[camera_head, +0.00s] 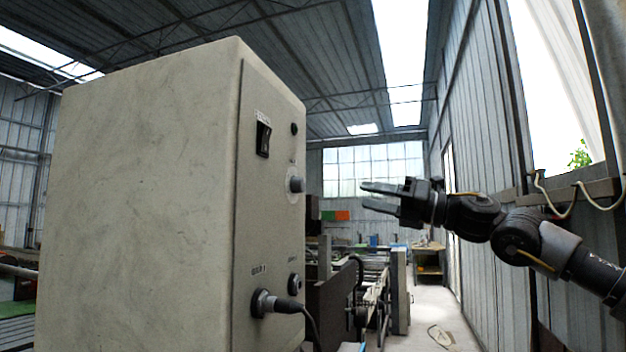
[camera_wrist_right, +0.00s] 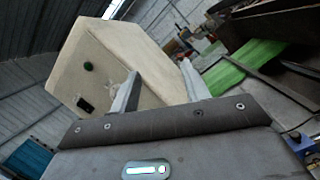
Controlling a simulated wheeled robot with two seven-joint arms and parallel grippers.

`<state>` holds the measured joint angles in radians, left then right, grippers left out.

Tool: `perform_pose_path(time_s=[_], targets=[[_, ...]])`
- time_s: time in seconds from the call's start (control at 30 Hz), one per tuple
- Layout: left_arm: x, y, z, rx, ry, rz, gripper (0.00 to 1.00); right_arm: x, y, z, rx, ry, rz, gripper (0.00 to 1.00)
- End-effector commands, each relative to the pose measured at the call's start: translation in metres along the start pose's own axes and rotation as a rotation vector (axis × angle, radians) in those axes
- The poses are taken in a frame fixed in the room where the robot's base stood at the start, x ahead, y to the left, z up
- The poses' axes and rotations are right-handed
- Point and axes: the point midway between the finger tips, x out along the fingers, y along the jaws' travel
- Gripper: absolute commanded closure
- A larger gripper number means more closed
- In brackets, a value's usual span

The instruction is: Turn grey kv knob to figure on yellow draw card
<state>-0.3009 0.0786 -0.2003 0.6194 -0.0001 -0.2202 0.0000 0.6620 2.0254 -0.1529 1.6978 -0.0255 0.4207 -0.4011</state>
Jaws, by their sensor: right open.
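In the right wrist view the open fingers (camera_wrist_right: 160,70) lie in front of the cabinet (camera_wrist_right: 140,45); the knob cannot be made out clearly there. No yellow draw card can be made out. My left gripper is not in view.
A black rocker switch (camera_head: 263,139) sits above the knob on the panel. A black cable plug (camera_head: 287,305) juts out below, its cable hanging down. Machinery (camera_head: 370,290) stands behind to the right. The air between knob and gripper looks clear.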

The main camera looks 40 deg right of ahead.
Motion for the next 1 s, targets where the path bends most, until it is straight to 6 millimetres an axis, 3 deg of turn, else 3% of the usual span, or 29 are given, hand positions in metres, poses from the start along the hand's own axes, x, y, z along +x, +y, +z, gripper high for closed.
perform_pose_path(time_s=[0.03, 0.1, 0.2, 0.3, 0.47, 0.63, 1.0], targets=[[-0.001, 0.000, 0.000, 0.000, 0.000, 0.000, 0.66, -0.005, 0.037, -0.008, -0.092, 0.057, 0.004, 0.54], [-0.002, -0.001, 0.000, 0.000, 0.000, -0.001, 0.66, -0.012, 0.073, -0.024, -0.193, 0.128, 0.009, 0.54], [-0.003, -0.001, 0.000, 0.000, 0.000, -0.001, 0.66, -0.019, 0.105, -0.041, -0.291, 0.198, 0.007, 0.54], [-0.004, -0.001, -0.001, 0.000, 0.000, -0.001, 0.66, -0.024, 0.120, -0.053, -0.344, 0.238, 0.005, 0.54], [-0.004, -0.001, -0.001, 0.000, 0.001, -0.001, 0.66, -0.026, 0.127, -0.058, -0.365, 0.255, 0.004, 0.54], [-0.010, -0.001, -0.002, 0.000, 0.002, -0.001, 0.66, -0.015, 0.127, -0.058, -0.364, 0.256, 0.005, 0.54], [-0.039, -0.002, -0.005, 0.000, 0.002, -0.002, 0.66, 0.050, 0.125, -0.072, -0.362, 0.256, 0.003, 0.54]])
